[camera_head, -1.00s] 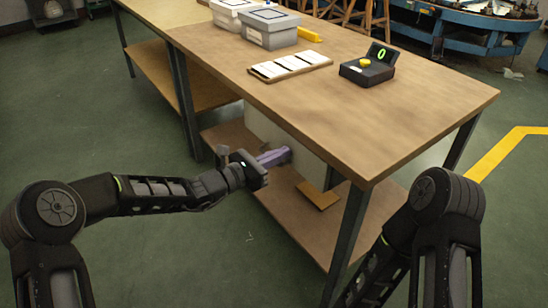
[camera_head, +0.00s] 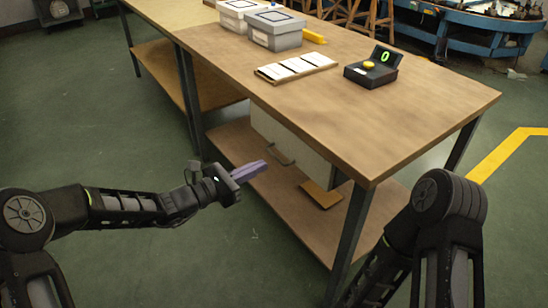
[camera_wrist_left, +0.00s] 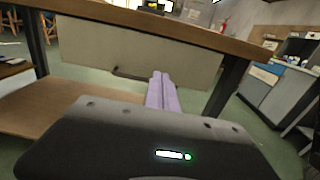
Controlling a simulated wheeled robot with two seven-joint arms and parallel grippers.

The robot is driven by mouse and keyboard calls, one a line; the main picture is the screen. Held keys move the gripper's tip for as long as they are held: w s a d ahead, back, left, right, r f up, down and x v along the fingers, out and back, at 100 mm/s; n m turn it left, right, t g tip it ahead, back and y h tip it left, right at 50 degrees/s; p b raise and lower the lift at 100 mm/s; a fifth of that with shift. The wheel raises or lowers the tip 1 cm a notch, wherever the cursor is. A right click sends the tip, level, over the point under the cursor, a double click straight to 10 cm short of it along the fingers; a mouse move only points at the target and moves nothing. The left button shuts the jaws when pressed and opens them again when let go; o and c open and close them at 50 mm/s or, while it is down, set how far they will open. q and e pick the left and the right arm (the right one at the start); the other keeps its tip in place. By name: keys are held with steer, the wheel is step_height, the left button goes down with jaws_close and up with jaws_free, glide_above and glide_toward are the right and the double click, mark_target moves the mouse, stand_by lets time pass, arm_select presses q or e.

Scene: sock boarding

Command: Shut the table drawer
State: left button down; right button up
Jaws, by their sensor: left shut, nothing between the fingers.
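The table drawer (camera_head: 304,150) is a pale box front with a dark handle (camera_head: 281,157), hung under the wooden table top (camera_head: 400,110). Its front appears close to flush below the table edge, though I cannot tell exactly how far in it sits. In the left wrist view the drawer front (camera_wrist_left: 150,60) spans the upper middle, with its handle (camera_wrist_left: 130,74) at the lower edge. My left gripper (camera_head: 264,165) has purple fingers, shut and empty, in front of the drawer and apart from it. The fingers also show in the left wrist view (camera_wrist_left: 161,77). My right gripper is out of view.
Two lidded boxes (camera_head: 274,40), a card tray (camera_head: 296,67), a yellow block (camera_head: 314,37) and a black device with a green display (camera_head: 372,66) stand on the table top. A lower shelf (camera_head: 240,145) holds a small brown piece (camera_head: 321,194). A table leg (camera_head: 348,240) stands to the right.

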arm_select(q)
steer(key=v, duration=0.4)
steer(key=shift+s+a, duration=0.15)
